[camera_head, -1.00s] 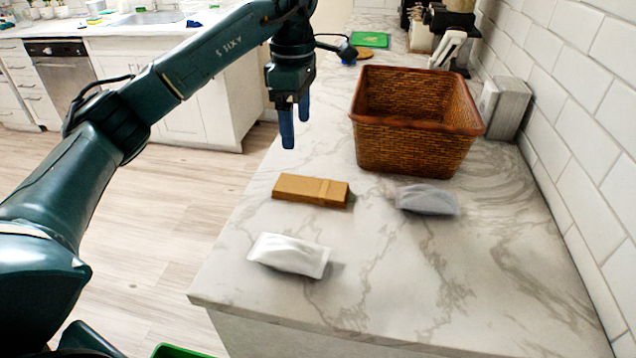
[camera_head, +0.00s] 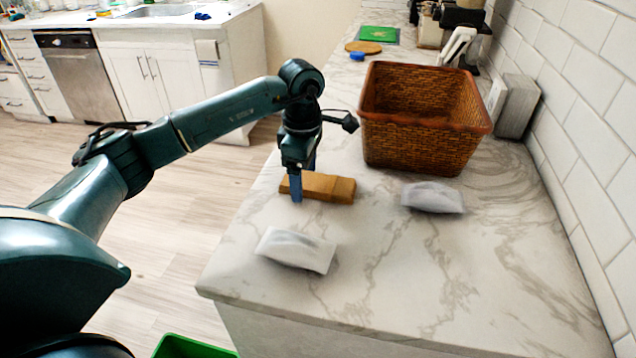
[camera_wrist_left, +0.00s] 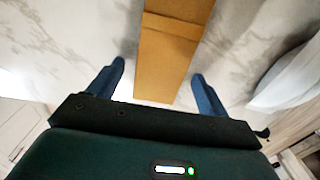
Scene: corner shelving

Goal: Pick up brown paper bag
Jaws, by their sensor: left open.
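The brown paper bag (camera_head: 325,187) lies flat on the marble counter, in front of the basket. My left gripper (camera_head: 304,182) points down at the bag's left end, with its blue fingers apart. In the left wrist view the bag (camera_wrist_left: 168,50) runs between the two open fingers of the gripper (camera_wrist_left: 161,85), with a gap on each side. The fingers do not grip it. One finger is partly hidden in the head view. My right gripper is not in view.
A wicker basket (camera_head: 415,145) stands behind the bag. A white packet (camera_head: 296,250) lies in front, and a grey-white packet (camera_head: 433,197) lies to the right. A tiled wall (camera_head: 590,130) bounds the counter (camera_head: 420,290) on the right. A green bin (camera_head: 190,347) is at the bottom.

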